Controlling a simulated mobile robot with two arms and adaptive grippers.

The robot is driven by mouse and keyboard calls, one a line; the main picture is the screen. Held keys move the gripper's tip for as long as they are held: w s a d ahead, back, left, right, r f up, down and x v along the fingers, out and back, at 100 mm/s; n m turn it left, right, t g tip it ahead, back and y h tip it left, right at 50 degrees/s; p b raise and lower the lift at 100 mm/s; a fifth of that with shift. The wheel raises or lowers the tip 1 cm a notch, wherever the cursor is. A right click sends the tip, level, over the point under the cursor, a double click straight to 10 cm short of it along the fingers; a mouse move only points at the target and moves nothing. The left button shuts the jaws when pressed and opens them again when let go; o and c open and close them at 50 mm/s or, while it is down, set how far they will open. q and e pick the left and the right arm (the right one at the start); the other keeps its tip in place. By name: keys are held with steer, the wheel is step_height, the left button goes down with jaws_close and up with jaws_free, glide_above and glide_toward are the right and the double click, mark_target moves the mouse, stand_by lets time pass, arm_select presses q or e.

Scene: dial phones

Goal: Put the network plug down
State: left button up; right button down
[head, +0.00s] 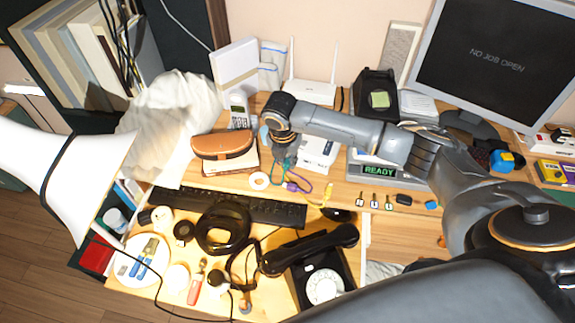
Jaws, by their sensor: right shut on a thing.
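My right arm reaches in from the right, and my right gripper (283,150) points down over the desk in front of the white router (312,92). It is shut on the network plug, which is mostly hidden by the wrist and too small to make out. Teal, purple and yellow cables (298,185) lie or hang just below the gripper. I cannot tell whether the plug touches the desk. My left gripper is not in view.
A brown case (223,144) is left of the gripper, and a white box (318,150) is to its right. A READY display (379,171) and keys stand right. A white lamp shade (70,175) is at left.

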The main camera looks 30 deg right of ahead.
mark_target(287, 163)
steer(key=shift+w+d+f, duration=0.1)
steer(key=shift+w+f, duration=0.1)
steer(key=shift+f, duration=1.55)
steer(key=shift+f, duration=0.2)
steer(key=c, duration=1.3)
jaws_free()
steer(key=shift+r, duration=0.1)
step_height(287, 163, up, 12)
steer(key=s+a, duration=0.1)
steer(key=shift+s+a, duration=0.35)
steer(key=shift+a, duration=0.05)
